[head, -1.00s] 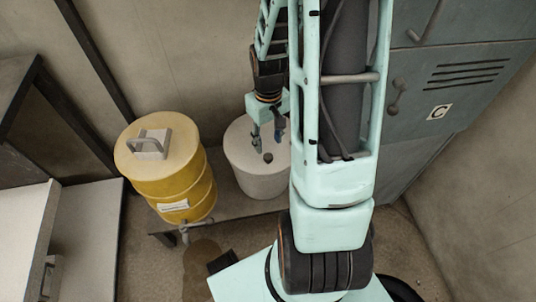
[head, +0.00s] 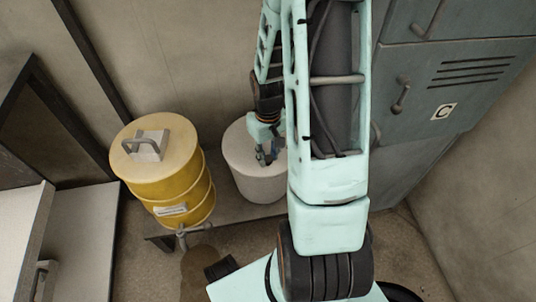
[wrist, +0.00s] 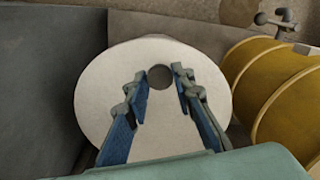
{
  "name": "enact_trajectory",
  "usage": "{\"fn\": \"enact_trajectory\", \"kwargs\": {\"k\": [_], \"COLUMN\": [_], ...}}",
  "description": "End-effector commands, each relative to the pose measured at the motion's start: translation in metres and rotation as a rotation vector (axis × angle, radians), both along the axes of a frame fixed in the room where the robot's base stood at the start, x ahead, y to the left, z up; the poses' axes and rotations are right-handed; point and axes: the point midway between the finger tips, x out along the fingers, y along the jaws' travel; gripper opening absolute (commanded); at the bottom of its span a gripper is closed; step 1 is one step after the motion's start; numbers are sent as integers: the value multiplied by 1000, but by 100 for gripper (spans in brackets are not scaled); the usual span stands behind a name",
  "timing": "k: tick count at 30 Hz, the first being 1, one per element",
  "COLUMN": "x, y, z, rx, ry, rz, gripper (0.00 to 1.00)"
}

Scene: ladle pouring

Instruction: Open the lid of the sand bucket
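The white round bucket (head: 258,185) stands on a low bench, with its pale lid (head: 238,140) on. In the wrist view, the lid (wrist: 103,95) fills the middle, and a dark round spot (wrist: 160,77), a knob or a hole, shows near its far edge. My gripper (head: 267,154) is over the lid, pointing down. Its two blue-and-grey fingers are apart in the wrist view (wrist: 160,84), one on each side of the dark spot, with nothing held. I cannot tell whether the fingertips touch the lid. The fingers hide the spot in the head view.
A yellow drum (head: 185,190) with a handled lid and a tap (head: 184,231) stands left of the bucket on the bench. A grey-green metal cabinet (head: 430,100) is at the right. A wall is close behind.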

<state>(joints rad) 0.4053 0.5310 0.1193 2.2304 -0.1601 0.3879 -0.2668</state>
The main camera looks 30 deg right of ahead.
Motion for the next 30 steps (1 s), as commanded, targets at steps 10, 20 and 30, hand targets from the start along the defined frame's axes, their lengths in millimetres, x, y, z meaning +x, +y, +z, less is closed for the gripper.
{"fn": "enact_trajectory", "kwargs": {"k": [10, 20, 30], "x": [0, 3, 22], "y": [0, -1, -4], "z": [0, 10, 40], "rx": [0, 6, 40], "ry": [0, 25, 141], "rz": [0, -1, -1], "gripper": [0, 0, 0]}}
